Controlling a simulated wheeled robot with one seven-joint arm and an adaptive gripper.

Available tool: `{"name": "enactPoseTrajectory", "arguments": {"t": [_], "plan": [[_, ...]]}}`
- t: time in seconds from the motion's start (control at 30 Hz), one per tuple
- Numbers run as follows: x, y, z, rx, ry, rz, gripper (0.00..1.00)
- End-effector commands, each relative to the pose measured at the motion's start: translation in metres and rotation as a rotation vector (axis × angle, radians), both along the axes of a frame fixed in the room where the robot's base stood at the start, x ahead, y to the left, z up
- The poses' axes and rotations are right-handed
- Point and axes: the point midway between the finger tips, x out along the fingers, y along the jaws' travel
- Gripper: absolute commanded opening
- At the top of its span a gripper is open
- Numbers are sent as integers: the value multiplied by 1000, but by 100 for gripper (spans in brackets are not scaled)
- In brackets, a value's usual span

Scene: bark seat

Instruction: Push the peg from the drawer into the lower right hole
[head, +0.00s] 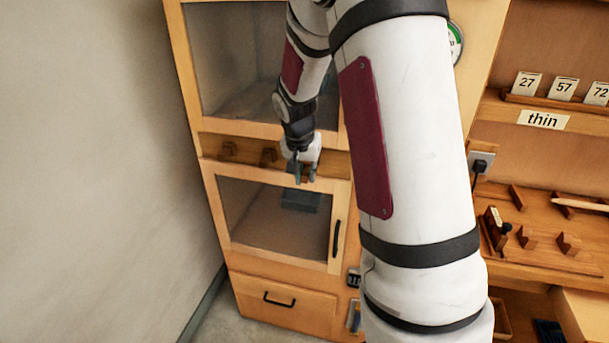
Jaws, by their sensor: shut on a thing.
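My gripper (305,180) is at the wooden ledge between the two glazed compartments of the tall cabinet, its fingers pointing down. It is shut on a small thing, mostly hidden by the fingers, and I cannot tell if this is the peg. A drawer (282,301) with a dark handle is at the cabinet's bottom and looks shut. I cannot make out the lower right hole.
The lower glazed door (262,246) has an upright dark handle at its right. A grey wall (90,170) is close on the left. On the right, a wooden bench (560,240) holds small wooden blocks and a pale rod. My arm hides much of the middle.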

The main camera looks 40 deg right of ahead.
Motion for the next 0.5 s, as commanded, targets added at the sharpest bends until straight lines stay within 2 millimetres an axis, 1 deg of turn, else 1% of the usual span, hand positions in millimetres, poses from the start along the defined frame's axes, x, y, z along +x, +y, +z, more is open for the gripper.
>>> {"name": "enactPoseTrajectory", "arguments": {"t": [0.5], "plan": [[7,-10,0,0,0,-1,0]]}}
